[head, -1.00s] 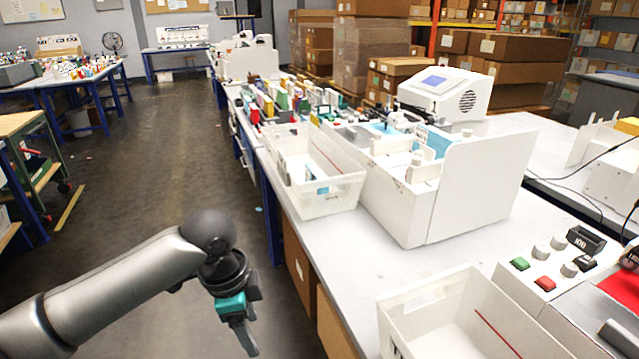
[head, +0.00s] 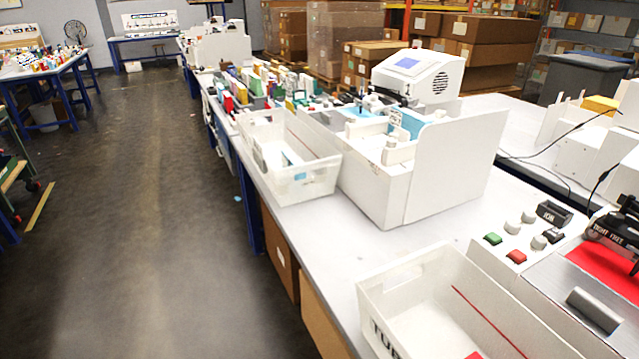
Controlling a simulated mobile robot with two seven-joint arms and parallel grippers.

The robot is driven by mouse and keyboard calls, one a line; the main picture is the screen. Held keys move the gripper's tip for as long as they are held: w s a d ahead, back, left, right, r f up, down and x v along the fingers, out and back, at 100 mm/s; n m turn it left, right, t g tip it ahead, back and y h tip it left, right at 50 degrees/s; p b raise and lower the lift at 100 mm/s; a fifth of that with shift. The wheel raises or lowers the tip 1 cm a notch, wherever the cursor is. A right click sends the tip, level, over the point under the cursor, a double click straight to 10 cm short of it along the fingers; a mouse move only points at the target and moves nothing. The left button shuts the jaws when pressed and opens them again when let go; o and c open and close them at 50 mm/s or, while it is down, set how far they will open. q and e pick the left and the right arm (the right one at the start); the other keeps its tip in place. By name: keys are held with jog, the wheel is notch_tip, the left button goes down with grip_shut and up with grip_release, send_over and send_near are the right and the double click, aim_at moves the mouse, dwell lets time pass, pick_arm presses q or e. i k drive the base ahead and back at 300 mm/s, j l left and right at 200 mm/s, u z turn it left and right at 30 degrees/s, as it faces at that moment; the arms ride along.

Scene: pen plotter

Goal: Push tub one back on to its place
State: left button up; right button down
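Two white open tubs stand on the grey-white bench (head: 330,235). The near tub (head: 408,270) is at the bottom, cut off by the frame; its left face bears dark letters starting "TUB", and the number cannot be read. It has a red line on its inner wall and something red in it. The farther tub (head: 312,185) is translucent, holds a few pale and blue items, and sits along the bench's left edge; whether it overhangs cannot be told. Which one is tub one cannot be told. Neither of my grippers is in view.
A white machine (head: 455,170) stands right of the farther tub. A panel with green and red buttons (head: 516,257) and a red-bedded machine (head: 610,255) are right of the near tub. Bare bench lies between the tubs. Open floor (head: 130,220) is at left.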

aim_at(321, 162)
jog(key=i+j+z, duration=0.25)
jog(key=z, duration=0.2)
jog(key=i+j+z, duration=0.15)
jog(key=j+z, duration=0.3)
jog(key=i+j+z, duration=0.1)
jog(key=j+z, duration=0.3)
jog(key=i+j+z, duration=0.2)
jog(key=j, duration=0.85)
jog(key=j+z, duration=0.2)
jog(key=j, duration=0.9)
